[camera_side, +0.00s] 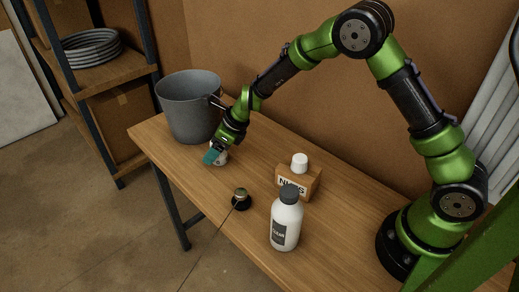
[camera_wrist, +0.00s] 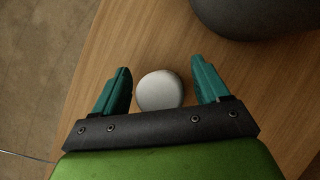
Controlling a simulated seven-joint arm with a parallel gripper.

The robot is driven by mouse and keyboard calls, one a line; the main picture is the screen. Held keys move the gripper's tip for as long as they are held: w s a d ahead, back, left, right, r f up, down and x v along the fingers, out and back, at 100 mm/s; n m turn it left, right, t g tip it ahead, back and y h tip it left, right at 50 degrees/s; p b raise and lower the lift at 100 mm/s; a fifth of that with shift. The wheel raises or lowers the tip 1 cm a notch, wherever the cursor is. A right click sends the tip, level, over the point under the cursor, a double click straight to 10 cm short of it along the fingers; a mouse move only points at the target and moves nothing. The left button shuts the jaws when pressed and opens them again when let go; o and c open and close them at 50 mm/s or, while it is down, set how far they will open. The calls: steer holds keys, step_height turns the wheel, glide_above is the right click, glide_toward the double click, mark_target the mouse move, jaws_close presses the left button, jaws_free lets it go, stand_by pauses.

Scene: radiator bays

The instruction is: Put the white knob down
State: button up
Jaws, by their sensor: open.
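A round white knob (camera_wrist: 160,90) lies between the two teal fingers of my gripper (camera_wrist: 161,88) in the wrist view. A gap shows on each side of it, so the open fingers do not grip it. In the side view my gripper (camera_side: 214,154) is low over the left part of the wooden table (camera_side: 178,160), in front of the grey bucket. A bit of the white knob (camera_side: 222,159) shows beside the fingers; the rest is hidden. It appears to be on the table top.
The grey bucket (camera_side: 187,112) stands close behind my gripper, also in the wrist view (camera_wrist: 255,15). The table's edge is near.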

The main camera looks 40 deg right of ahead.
steer(key=shift+r, duration=0.2)
steer(key=s+d+r+n, duration=0.25)
steer(key=s+r, duration=0.25)
steer(key=r, duration=0.3)
steer(key=s+d+r+n, duration=0.2)
steer(key=s+r+n, duration=0.3)
steer(key=r, duration=0.4)
steer(key=s+d+r+n+t, duration=0.1)
steer(key=s+d+r+n, duration=0.1)
steer(key=s+n, duration=0.7)
steer(key=s+d+r+n+h, duration=0.1)
steer(key=s+d+r+n, duration=0.1)
steer(key=s+n, duration=0.6)
steer(key=s+r, duration=0.1)
steer(key=s, duration=0.2)
steer(key=shift+s+d+n+t+h, duration=0.15)
steer(key=shift+n+t+h, duration=0.15)
steer(key=shift+n+t, duration=0.1)
